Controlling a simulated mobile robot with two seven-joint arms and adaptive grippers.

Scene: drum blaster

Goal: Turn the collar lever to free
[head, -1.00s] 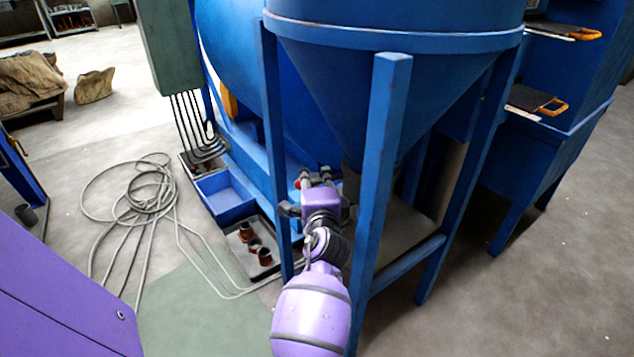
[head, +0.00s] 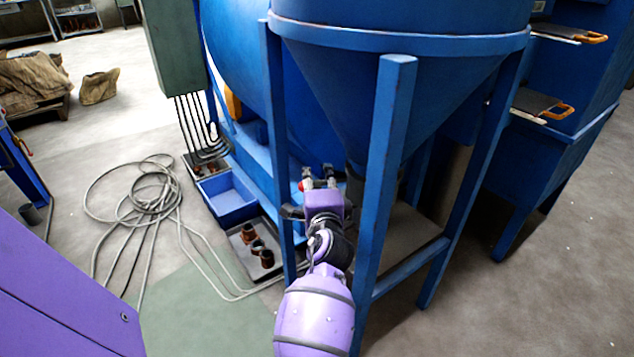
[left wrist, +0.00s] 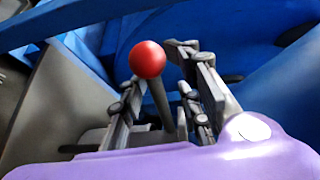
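The collar lever has a red ball knob (left wrist: 147,59) on a dark rod (left wrist: 161,103) in the left wrist view. In the head view only a small bit of the red knob (head: 301,186) shows, beside my left gripper's fingers. My left gripper (head: 318,178) reaches in under the blue hopper, between its legs. In the left wrist view the fingers of my left gripper (left wrist: 160,75) are apart, one on each side of the lever. A gap shows between the rod and the right finger; contact on the left side is unclear. The collar itself is not clearly visible. My right gripper is not in view.
Blue hopper legs (head: 383,190) stand close on both sides of my left arm. A blue bin (head: 228,212) and a tray (head: 236,239) with several rusty fittings lie left of it. A coiled hose (head: 150,195) lies on the floor. Open floor is at the right.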

